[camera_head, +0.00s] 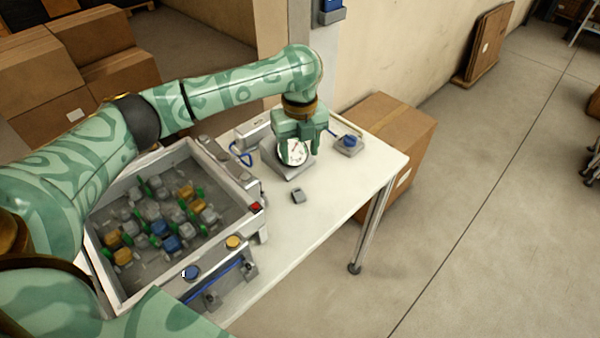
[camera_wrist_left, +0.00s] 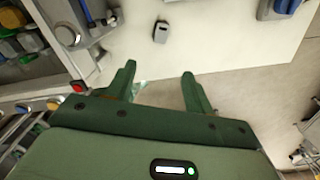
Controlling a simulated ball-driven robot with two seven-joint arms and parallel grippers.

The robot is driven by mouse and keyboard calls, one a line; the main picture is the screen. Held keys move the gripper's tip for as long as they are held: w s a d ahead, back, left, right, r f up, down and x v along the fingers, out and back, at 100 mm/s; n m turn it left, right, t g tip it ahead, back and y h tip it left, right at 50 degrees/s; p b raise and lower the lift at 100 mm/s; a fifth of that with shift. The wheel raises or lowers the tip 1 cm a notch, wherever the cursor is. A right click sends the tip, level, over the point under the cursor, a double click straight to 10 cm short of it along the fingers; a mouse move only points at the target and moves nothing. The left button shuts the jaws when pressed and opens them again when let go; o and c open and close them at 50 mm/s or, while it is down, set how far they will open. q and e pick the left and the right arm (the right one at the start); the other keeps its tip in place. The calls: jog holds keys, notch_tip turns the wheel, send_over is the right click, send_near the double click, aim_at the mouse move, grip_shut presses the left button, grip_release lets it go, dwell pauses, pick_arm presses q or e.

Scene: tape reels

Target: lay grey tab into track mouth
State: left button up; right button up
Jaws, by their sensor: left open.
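A small dark grey tab (camera_head: 298,196) lies alone on the white table, and it also shows at the top of the left wrist view (camera_wrist_left: 160,32). My left gripper (camera_head: 304,138) is open, its fingers pointing down, over the back part of the table. It is apart from the tab, which lies nearer the front. In the left wrist view the two green fingers (camera_wrist_left: 159,70) are spread with no tab between them. I cannot pick out the track mouth for certain. A grey fixture with blue strips (camera_head: 222,282) stands at the table's front. My right gripper is not seen.
A white-walled bin (camera_head: 118,290) holds several grey, yellow, blue and green parts at the left. A grey device with a round pale face (camera_head: 293,152) is under my gripper. A blue-topped grey box (camera_head: 347,145) stands to its right. The table's right side (camera_head: 350,185) is clear.

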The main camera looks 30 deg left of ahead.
pick_arm(q)
jog(key=b, duration=0.4)
send_over(300, 196)
notch_tip(300, 196, down, 10)
jog(key=shift+f+b, duration=0.3)
jog(key=shift+f, duration=0.45)
notch_tip(300, 196, down, 5)
jog(key=b, duration=0.2)
jog(key=shift+r+b, duration=0.15)
jog(key=shift+b, duration=0.2)
jog(key=shift+r, duration=0.15)
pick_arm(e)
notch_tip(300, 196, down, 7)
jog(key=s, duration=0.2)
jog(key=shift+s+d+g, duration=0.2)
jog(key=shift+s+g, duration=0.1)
pick_arm(q)
jog(key=c, duration=1.1)
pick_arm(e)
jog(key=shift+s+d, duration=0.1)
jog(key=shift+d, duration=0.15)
